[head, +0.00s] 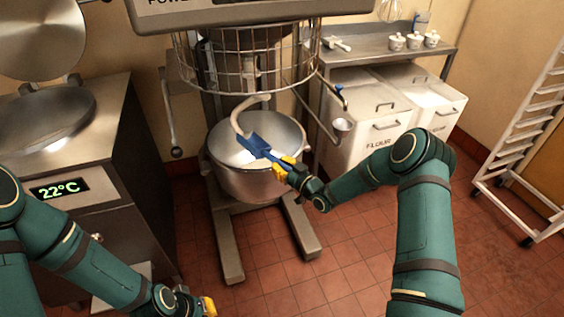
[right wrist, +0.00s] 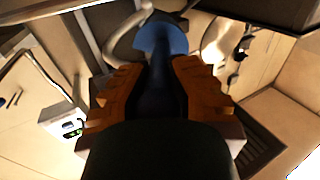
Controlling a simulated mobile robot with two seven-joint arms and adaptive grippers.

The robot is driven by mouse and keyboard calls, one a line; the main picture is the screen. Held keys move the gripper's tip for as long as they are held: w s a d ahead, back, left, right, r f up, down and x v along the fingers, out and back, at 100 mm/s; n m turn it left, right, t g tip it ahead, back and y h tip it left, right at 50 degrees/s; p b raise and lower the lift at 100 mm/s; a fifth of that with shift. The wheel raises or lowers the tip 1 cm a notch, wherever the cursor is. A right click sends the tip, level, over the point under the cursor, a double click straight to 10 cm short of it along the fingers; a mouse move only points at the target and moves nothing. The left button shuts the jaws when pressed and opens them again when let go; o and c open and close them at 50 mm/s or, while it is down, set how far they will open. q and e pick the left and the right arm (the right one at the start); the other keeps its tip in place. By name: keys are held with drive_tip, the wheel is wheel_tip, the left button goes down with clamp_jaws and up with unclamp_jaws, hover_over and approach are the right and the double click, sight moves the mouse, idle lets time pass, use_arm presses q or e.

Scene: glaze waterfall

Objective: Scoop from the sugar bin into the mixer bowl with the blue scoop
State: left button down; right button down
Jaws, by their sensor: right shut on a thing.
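The blue scoop (head: 256,145) is in my right gripper (head: 286,166), which is shut on its handle. In the head view the scoop's head is over the mixer bowl (head: 262,184), near the dough hook (head: 240,121). The right wrist view shows the scoop (right wrist: 160,42) between the orange fingers of that gripper (right wrist: 160,85). I cannot tell what the scoop holds. Two white bins stand right of the mixer. The nearer one (head: 362,142) reads FLOUR; the other bin (head: 441,104) shows no readable label. My left gripper (head: 203,306) is low at the bottom edge, partly cut off.
The mixer's wire guard (head: 245,68) hangs above the bowl. A steel table (head: 385,52) with several small white pots stands over the bins. A machine with a 22°C display (head: 58,188) is at left, and a white rack (head: 525,125) is at right. Tiled floor (head: 350,250) is clear in front.

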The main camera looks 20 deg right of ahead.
drive_tip(key=n, duration=0.1)
drive_tip(key=n+p, duration=0.1)
drive_tip(key=n, duration=0.1)
drive_tip(key=n+t, duration=0.1)
drive_tip(key=shift+s+a+f, duration=0.2)
drive_tip(key=shift+a, duration=0.15)
drive_tip(key=s+r+p, duration=0.2)
drive_tip(key=s+p, duration=0.1)
drive_tip(key=s, duration=1.1)
drive_tip(key=shift+d, duration=0.25)
